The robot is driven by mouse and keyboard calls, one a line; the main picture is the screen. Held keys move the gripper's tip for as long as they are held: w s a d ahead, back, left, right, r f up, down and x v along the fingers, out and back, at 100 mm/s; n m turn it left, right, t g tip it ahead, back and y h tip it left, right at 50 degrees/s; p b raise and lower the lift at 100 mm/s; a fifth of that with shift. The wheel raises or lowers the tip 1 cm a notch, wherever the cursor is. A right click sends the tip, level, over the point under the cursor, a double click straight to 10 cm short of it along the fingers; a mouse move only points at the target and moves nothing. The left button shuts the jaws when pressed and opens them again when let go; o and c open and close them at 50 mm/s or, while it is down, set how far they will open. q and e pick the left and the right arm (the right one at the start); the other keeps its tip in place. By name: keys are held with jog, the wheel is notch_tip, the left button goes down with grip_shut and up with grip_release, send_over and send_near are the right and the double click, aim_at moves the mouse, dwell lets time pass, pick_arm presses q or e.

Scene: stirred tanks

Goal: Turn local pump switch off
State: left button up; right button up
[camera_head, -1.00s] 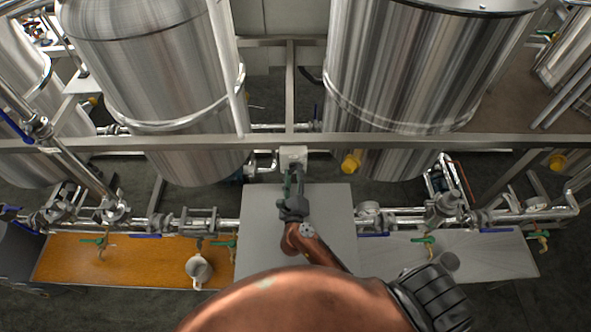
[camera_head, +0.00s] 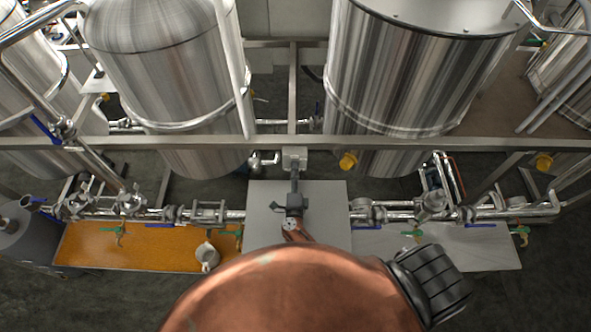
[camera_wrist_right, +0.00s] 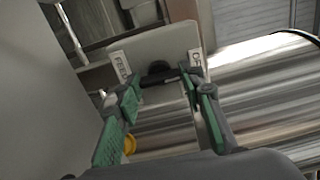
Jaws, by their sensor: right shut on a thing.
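The pump switch is a small pale grey box (camera_head: 295,152) on the frame rail between the two large tanks. In the right wrist view its plate (camera_wrist_right: 155,44) carries a label reading FEED and a second, partly hidden label. A black switch knob (camera_wrist_right: 158,69) sticks out from the plate. My right gripper (camera_head: 294,173) reaches the box from the front. In the right wrist view its green-backed fingers (camera_wrist_right: 165,82) stand on either side of the knob, shut on it. The fingers hide part of the knob, and its exact setting is unclear. My left gripper is not in view.
Steel tanks (camera_head: 170,85) and (camera_head: 415,75) stand behind the horizontal rail (camera_head: 420,144). Pipes with blue and green valve handles run along both sides. A grey panel (camera_head: 265,215) lies below the box, with an orange surface (camera_head: 150,246) to its left.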

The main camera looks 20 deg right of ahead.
jog(key=shift+f, duration=0.15)
dwell(0.4)
jog(key=o, duration=1.2)
jog(key=shift+c, duration=0.2)
jog(key=v, duration=0.7)
jog(key=shift+s+a, duration=0.15)
jog(key=shift+s, duration=0.15)
